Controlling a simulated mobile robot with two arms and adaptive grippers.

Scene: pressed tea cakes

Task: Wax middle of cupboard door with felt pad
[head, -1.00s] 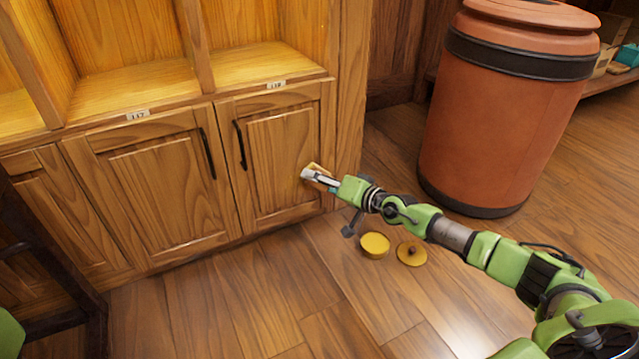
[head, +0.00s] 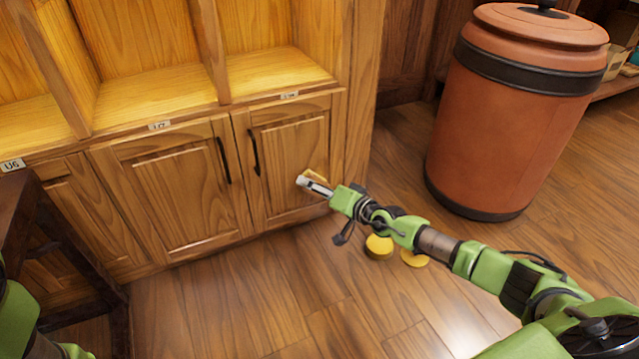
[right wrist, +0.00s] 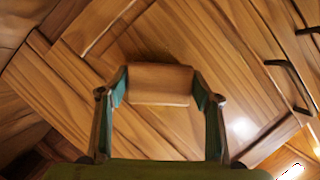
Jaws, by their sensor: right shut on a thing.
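The right-hand cupboard door (head: 285,148) is wooden, with a raised panel and a dark handle (head: 253,150) at its upper left; it is shut. My right gripper (head: 312,184) is at the lower right part of this door. My left gripper is out of view.
A yellow round tin (head: 379,247) and a yellow disc (head: 415,259) lie on the floor, partly behind my right arm. A big terracotta jar (head: 510,120) stands at right. A dark wooden frame (head: 70,265) stands at left. The middle floor is clear.

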